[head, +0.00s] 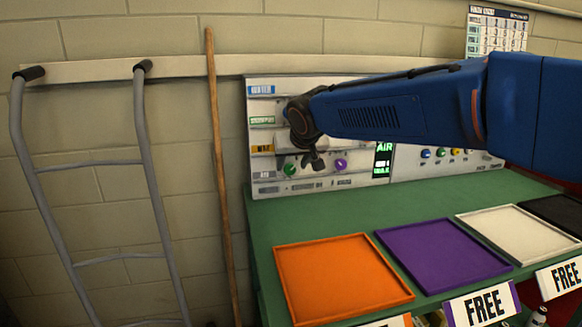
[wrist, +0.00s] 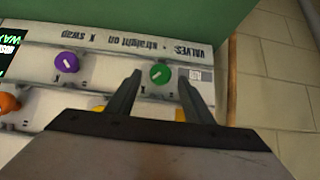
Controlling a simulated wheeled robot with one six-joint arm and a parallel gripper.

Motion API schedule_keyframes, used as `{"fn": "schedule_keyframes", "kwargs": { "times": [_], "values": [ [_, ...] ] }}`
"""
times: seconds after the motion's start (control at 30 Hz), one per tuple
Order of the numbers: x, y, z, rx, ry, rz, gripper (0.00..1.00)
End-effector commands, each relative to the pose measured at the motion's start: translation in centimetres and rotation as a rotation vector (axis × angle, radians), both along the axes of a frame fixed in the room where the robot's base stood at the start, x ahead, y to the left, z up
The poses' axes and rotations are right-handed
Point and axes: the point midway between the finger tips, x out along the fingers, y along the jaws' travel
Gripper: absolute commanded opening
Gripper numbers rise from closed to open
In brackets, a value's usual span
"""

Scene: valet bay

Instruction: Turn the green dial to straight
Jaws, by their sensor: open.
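The green dial (head: 291,169) is on the lower left part of the white wall panel (head: 262,190). In the wrist view the green dial (wrist: 160,74) lies between my open fingers, toward their tips, with a white mark slanting across its face. I cannot tell whether the fingers touch it. My gripper (head: 313,162) is in front of the panel, just right of the green dial in the head view. In the wrist view, my gripper (wrist: 159,76) is open and empty, with a finger on each side of the dial.
A purple dial (wrist: 67,62) sits beside the green one, and an orange dial (wrist: 8,103) is at the wrist view's left edge. A green counter (head: 265,225) below holds an orange tray (head: 340,318) and others. A wooden pole (head: 222,170) and a ladder (head: 158,190) lean left.

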Motion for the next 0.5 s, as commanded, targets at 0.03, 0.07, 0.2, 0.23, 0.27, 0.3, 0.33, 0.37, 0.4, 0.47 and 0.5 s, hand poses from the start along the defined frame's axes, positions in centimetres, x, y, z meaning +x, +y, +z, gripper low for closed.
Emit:
{"fn": "schedule_keyframes", "kwargs": {
  "times": [0.03, 0.07, 0.2, 0.23, 0.27, 0.3, 0.33, 0.37, 0.4, 0.47, 0.5],
  "values": [
    [0.5, 0.1, -0.5, -0.001, 0.002, -0.001, 0.47],
    [0.7, 0.2, -0.7, -0.001, 0.002, -0.001, 0.47],
    [1.3, 0.4, -1.4, 0.0, 0.0, 0.0, 0.47],
    [1.4, 0.4, -1.5, -0.001, 0.0, 0.001, 0.47],
    [1.5, 0.5, -1.5, -0.001, 0.0, 0.001, 0.47],
    [1.5, 0.5, -1.6, -0.001, 0.0, 0.001, 0.47],
    [1.6, 0.5, -1.6, -0.001, 0.0, 0.001, 0.47],
    [1.6, 0.5, -1.6, 0.0, 0.0, 0.0, 0.47],
    [1.6, 0.5, -1.7, 0.0, 0.0, 0.0, 0.47],
    [1.6, 0.5, -1.6, 0.0, 0.0, 0.0, 0.47],
    [1.6, 0.5, -1.6, 0.0, 0.0, 0.0, 0.47]
  ]
}}
